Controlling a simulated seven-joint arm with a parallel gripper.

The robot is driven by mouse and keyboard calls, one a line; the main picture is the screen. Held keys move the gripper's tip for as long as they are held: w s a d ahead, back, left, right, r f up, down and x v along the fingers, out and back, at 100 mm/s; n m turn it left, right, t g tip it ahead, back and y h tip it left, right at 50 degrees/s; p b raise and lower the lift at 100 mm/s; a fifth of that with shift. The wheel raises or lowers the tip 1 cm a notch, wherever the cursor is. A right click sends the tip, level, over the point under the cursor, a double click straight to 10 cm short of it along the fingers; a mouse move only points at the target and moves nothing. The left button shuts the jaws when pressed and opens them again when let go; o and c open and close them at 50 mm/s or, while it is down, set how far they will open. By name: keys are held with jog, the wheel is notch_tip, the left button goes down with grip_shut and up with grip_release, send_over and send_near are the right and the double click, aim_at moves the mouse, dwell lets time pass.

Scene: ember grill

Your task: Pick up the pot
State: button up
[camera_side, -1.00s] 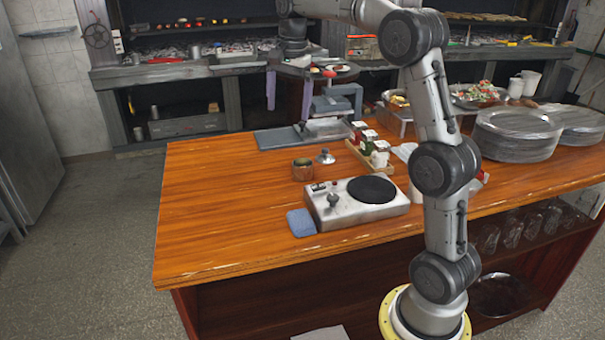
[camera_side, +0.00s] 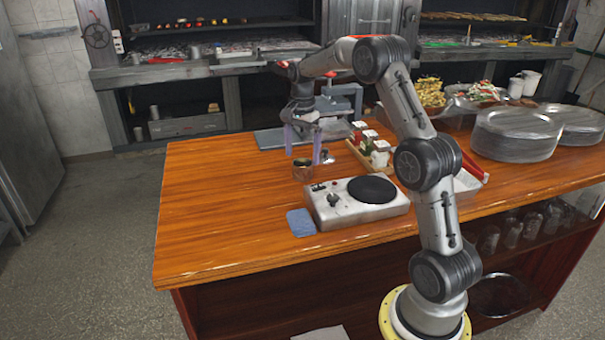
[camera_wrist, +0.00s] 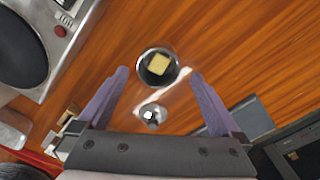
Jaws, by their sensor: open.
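In the wrist view the pot (camera_wrist: 140,73) is seen from above with a yellow block (camera_wrist: 158,64) inside. Its small lid with a knob (camera_side: 327,157) lies beside it on the counter; the lid (camera_wrist: 152,116) also shows between my fingers in the wrist view. My gripper (camera_side: 303,145) is open, with purple fingers pointing down above the pot. In the wrist view the fingertips of my gripper (camera_wrist: 158,74) appear on either side of the pot, apart from it.
The hot plate (camera_side: 340,208) stands just in front of the pot, with a blue cloth (camera_side: 301,222) beside it. A wooden tray with jars (camera_side: 371,151) is to the right. A grey board (camera_side: 270,139) lies behind. The counter's left side is clear.

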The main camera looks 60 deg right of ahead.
aim_at(303, 166)
jog(key=shift+s+f, duration=0.1)
jog(key=shift+f, duration=2.5)
jog(key=shift+r, duration=0.1)
grip_shut()
